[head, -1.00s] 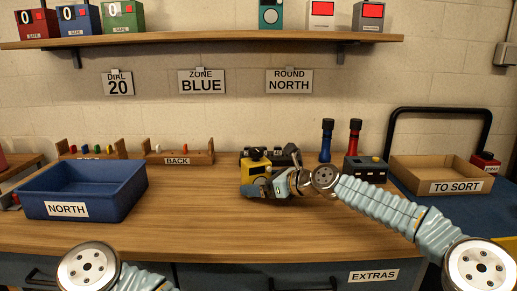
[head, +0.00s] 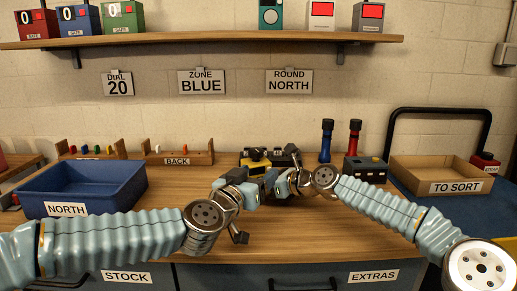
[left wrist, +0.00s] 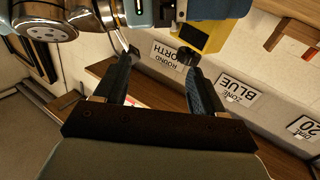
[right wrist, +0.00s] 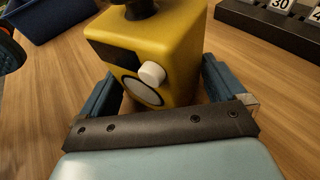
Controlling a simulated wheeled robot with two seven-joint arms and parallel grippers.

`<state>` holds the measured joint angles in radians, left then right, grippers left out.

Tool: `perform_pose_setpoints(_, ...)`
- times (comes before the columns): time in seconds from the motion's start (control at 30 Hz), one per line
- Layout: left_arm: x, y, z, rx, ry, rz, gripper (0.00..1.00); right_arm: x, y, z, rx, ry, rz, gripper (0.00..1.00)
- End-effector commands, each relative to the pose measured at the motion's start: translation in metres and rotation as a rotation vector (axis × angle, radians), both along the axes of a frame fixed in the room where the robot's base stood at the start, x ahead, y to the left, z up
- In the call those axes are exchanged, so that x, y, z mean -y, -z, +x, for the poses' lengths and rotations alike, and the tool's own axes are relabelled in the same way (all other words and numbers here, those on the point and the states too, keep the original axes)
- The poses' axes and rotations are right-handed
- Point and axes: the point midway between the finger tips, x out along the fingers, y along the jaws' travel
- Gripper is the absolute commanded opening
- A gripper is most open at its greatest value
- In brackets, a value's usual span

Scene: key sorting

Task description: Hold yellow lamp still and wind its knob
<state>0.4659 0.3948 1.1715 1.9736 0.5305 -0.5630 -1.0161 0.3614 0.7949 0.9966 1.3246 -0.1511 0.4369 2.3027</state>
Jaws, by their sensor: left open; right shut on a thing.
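The yellow lamp (head: 253,164) stands on the bench near the middle back; the arms partly hide it. In the right wrist view it (right wrist: 176,38) has a black knob (right wrist: 141,9) on top, and a white round button and a pale disc on its face. My right gripper (right wrist: 158,84) is shut on the lamp body, one finger on each side. My left gripper (head: 264,185) is open close to the lamp. In the left wrist view its fingers (left wrist: 160,65) point towards the lamp (left wrist: 208,38), and the black knob (left wrist: 188,56) is by the right-hand fingertip.
A blue NORTH bin (head: 80,190) stands at left, a TO SORT tray (head: 440,172) at right. A dark box (head: 366,168) and two torches (head: 326,141) stand right of the lamp. A dark rack with number tags (right wrist: 268,18) is close by. The front bench is largely clear.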

Motion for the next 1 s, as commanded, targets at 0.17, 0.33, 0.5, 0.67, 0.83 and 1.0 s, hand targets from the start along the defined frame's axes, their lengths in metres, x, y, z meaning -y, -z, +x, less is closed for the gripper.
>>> perform_pose_setpoints(0.17, -0.036, -0.014, 0.026, 0.039, -0.064, 0.079, 0.7, 0.0, 0.0, 0.0, 0.0, 0.0, 0.0, 0.8)
perform_pose_setpoints(0.33, -0.031, -0.015, 0.047, 0.04, -0.065, 0.082, 0.7, 0.0, 0.0, 0.0, 0.0, 0.0, 0.0, 0.8)
perform_pose_setpoints(0.5, -0.015, -0.014, 0.081, 0.038, -0.065, 0.081, 0.7, 0.0, 0.0, 0.0, 0.0, 0.0, 0.0, 0.8)
perform_pose_setpoints(0.67, -0.003, -0.014, 0.111, 0.039, -0.066, 0.082, 0.7, 0.0, 0.0, 0.0, 0.0, 0.0, 0.0, 0.8)
perform_pose_setpoints(0.83, 0.005, -0.015, 0.13, 0.04, -0.066, 0.084, 0.7, 0.0, 0.0, 0.0, 0.0, 0.0, 0.0, 0.8)
perform_pose_setpoints(1.0, 0.007, -0.014, 0.137, 0.04, -0.067, 0.086, 0.7, 0.0, 0.0, 0.0, 0.0, 0.0, 0.0, 0.8)
